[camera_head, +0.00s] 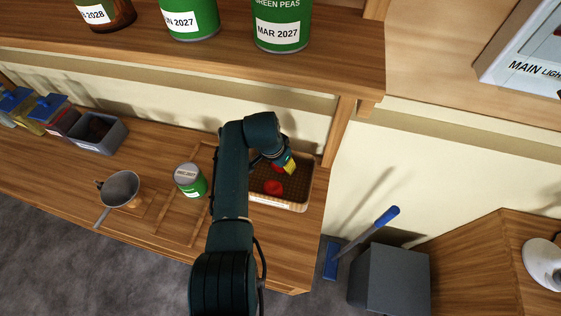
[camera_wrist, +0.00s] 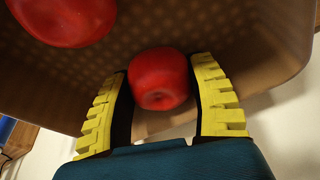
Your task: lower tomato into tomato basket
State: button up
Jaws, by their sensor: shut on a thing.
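The tomato basket (camera_head: 307,184) stands at the right end of the wooden counter, and its brown inside (camera_wrist: 250,30) fills much of the wrist view. My gripper (camera_head: 288,167) is over the basket's back part, pointing in. In the wrist view its yellow ridged fingers (camera_wrist: 160,90) are on both sides of a red tomato (camera_wrist: 160,72) and shut on it. A second red tomato (camera_wrist: 68,18) lies apart at the upper left of that view; it lies in the basket in the head view (camera_head: 273,187). Whether the held tomato touches the basket floor is unclear.
A can (camera_head: 190,179) stands on the counter left of my arm, with a metal pan (camera_head: 121,188) farther left. A grey bin (camera_head: 98,133) is at the back left. A shelf (camera_head: 330,75) with green cans overhangs the back. A wooden post (camera_head: 339,132) rises behind the basket.

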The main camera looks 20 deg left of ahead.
aim_at(274, 175)
jog(key=shift+f, duration=0.15)
jog(key=o, duration=0.8)
jog(key=v, duration=1.2)
